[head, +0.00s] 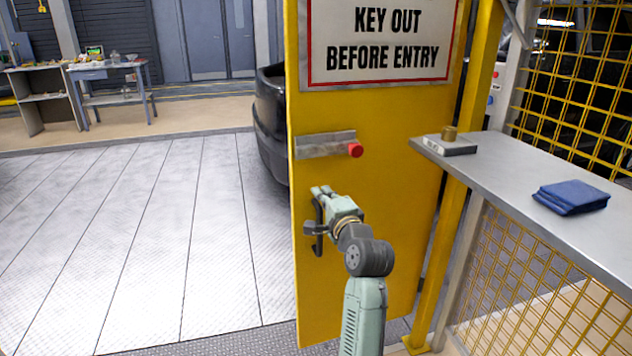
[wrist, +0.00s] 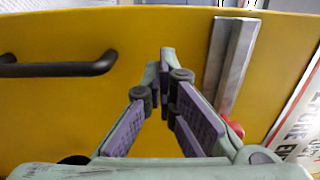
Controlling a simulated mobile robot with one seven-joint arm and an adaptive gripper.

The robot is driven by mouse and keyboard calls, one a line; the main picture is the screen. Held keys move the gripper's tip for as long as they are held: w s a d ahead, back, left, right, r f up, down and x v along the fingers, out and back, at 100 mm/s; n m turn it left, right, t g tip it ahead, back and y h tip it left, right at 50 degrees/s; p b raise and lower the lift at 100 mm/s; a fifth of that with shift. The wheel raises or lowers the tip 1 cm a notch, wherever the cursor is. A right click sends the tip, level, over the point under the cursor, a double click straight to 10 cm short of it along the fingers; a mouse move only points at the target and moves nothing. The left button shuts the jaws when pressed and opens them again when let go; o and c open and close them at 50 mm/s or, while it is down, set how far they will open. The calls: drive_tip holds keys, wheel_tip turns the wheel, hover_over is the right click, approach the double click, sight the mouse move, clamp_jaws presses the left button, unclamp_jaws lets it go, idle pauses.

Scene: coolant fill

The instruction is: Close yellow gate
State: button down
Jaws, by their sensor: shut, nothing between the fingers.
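The yellow gate (head: 390,200) stands ajar at centre, its free left edge away from any post, with open floor to its left. It carries a black handle (head: 318,240), a metal latch plate (head: 322,145) and a red knob (head: 355,150). My gripper (head: 322,194) is at the gate's face beside the handle, partly hiding it. In the wrist view my gripper (wrist: 165,60) has its fingertips together in front of the yellow panel (wrist: 100,110). The handle (wrist: 60,67) is left of the fingers, not between them; the latch plate (wrist: 230,65) is right. Contact with the panel cannot be told.
A metal counter (head: 510,185) with a blue cloth (head: 570,197) and a small box (head: 445,146) stands at right, above yellow mesh (head: 530,290). A dark vehicle (head: 270,125) is behind the gate. The plate floor (head: 150,240) at left is clear.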

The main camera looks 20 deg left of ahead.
sight(312, 179)
drive_tip(key=p+x, duration=0.1)
drive_tip(key=x, duration=0.4)
drive_tip(key=shift+w+a, duration=0.15)
drive_tip(key=shift+w, duration=0.15)
drive_tip(key=shift+a, duration=0.1)
